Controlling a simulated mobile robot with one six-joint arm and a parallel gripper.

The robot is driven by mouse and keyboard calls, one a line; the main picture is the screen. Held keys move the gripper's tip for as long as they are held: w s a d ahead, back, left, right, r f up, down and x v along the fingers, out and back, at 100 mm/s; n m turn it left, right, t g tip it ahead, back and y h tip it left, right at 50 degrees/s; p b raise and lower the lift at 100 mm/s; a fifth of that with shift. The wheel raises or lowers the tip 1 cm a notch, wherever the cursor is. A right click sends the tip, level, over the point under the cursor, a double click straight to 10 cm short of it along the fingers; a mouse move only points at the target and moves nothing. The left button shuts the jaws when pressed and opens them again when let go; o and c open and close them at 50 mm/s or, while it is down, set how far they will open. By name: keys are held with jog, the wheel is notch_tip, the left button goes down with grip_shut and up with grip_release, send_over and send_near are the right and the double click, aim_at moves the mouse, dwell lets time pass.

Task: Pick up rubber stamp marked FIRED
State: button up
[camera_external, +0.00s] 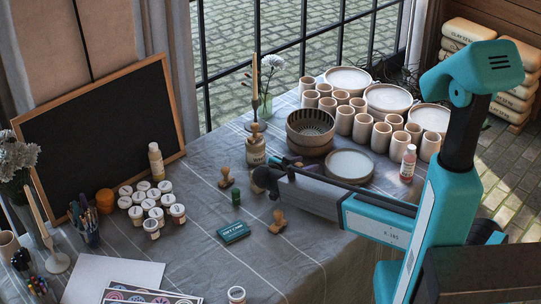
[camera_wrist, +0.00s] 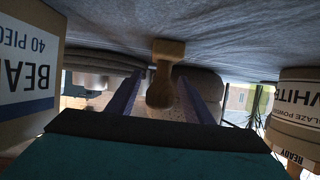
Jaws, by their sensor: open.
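Several wooden stamps stand on the cloth in the external view: one (camera_external: 226,178) left of my gripper (camera_external: 286,163) and one (camera_external: 278,222) nearer the camera. In the wrist view, which looks upside down, a wooden stamp (camera_wrist: 165,75) stands on the cloth ahead, between the two fingers of my gripper (camera_wrist: 160,92) as seen. The fingers are apart, and I see no contact with it. No stamp's marking is readable, so I cannot tell which one says FIRED.
In the wrist view a bead box (camera_wrist: 28,75) is at the left and a white glaze powder jar (camera_wrist: 295,112) at the right.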

dwell(0.4)
jog(key=c, duration=1.1)
jog(key=shift+r, duration=0.1)
jog(key=shift+r+b, duration=1.3)
jog(key=shift+r, duration=3.6)
